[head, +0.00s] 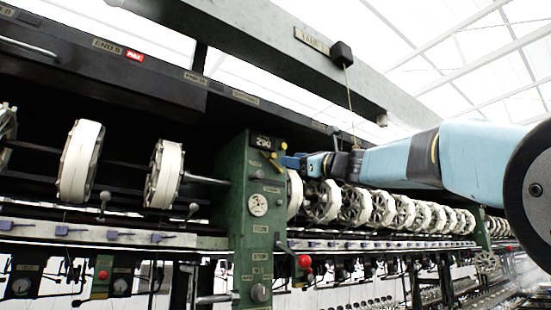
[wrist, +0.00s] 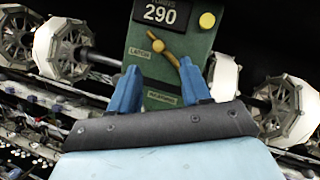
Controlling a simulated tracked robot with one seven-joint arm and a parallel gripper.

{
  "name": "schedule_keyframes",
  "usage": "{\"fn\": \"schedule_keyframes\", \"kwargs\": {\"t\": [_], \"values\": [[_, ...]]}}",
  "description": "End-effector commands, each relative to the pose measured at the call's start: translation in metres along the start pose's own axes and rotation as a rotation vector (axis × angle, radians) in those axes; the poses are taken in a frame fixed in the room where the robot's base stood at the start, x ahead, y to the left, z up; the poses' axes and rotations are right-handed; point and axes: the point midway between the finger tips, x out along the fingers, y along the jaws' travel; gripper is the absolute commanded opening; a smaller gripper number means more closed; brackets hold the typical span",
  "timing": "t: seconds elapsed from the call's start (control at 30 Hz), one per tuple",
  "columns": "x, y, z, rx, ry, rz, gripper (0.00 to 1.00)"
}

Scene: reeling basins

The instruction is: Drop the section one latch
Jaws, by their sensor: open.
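The section one latch looks to be the brass lever (wrist: 166,50) beside a LATCH label on the green post (wrist: 140,28). In the head view my gripper (head: 284,160) is at the upper right edge of the green post (head: 253,230); the lever is hard to make out there.
A display reading 290 (wrist: 161,13) and a yellow knob (wrist: 207,20) sit above the lever. White reels (head: 80,160) stand left of the post, and a row of reels (head: 355,205) runs off to the right under my arm. A red knob (head: 305,262) is lower on the machine.

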Motion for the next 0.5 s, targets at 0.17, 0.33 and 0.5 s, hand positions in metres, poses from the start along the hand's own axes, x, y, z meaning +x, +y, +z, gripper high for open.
{"fn": "schedule_keyframes", "kwargs": {"t": [0.17,0.33,0.5], "values": [[0.033,0.001,-0.001,-0.001,0.0,0.002,0.47],[0.062,0.001,-0.001,-0.001,0.0,0.003,0.47],[0.081,0.001,-0.001,-0.001,0.0,0.003,0.47]]}}
